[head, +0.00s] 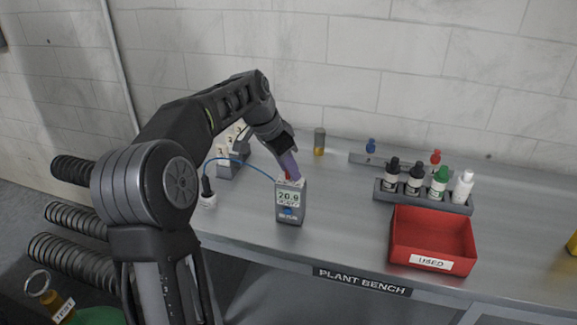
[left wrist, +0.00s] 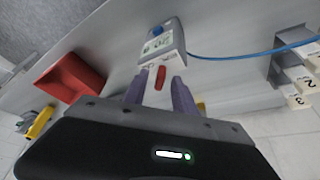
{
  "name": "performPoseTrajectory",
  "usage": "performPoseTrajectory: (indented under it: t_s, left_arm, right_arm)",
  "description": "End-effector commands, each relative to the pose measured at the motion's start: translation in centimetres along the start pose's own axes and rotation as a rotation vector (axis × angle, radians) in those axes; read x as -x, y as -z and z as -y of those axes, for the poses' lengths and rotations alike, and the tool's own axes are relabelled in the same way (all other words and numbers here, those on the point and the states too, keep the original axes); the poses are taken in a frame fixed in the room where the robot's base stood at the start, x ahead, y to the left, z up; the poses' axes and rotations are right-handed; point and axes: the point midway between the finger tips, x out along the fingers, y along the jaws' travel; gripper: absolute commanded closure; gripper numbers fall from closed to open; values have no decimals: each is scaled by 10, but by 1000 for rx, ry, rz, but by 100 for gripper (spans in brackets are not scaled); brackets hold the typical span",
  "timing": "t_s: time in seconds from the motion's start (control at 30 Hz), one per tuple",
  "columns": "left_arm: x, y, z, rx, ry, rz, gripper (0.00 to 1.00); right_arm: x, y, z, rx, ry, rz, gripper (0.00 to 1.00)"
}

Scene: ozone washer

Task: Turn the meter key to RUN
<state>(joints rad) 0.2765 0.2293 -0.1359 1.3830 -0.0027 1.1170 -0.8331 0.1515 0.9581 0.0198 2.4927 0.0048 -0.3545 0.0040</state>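The meter (head: 290,203) is a grey box with a lit display and a blue knob (head: 288,213), upright near the bench's front edge. The left wrist view also shows the meter (left wrist: 165,41). A small red key (left wrist: 161,77) stands at the meter's top. My left gripper (head: 292,175) reaches down to the meter's top. In the left wrist view its two purple fingers (left wrist: 159,78) are apart, one on each side of the red key, with gaps visible. In the head view the fingers partly hide the key. My right gripper is not in view.
A blue cable (head: 238,161) runs from the meter to a probe (head: 207,192) on the left. A red USED tray (head: 432,223) and a rack of bottles (head: 424,196) are at the right. The bench (head: 345,205) is clear between meter and tray.

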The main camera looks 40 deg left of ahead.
Motion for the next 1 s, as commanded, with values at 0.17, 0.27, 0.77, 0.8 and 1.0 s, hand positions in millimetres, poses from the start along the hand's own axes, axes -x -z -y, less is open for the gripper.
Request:
performPoseTrajectory:
  t_s: [0.17,0.27,0.77,0.8,1.0]
  left_arm:
    - [0,0,0,0,0,0,69]
    - [0,0,0,0,0,0,77]
    - [0,0,0,0,0,0,100]
    - [0,0,0,0,0,-1,100]
    - [1,0,0,-11,-4,0,100]
  right_arm:
    - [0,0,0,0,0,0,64]
    - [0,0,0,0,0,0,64]
    - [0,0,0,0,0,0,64]
    - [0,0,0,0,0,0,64]
    - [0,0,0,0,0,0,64]
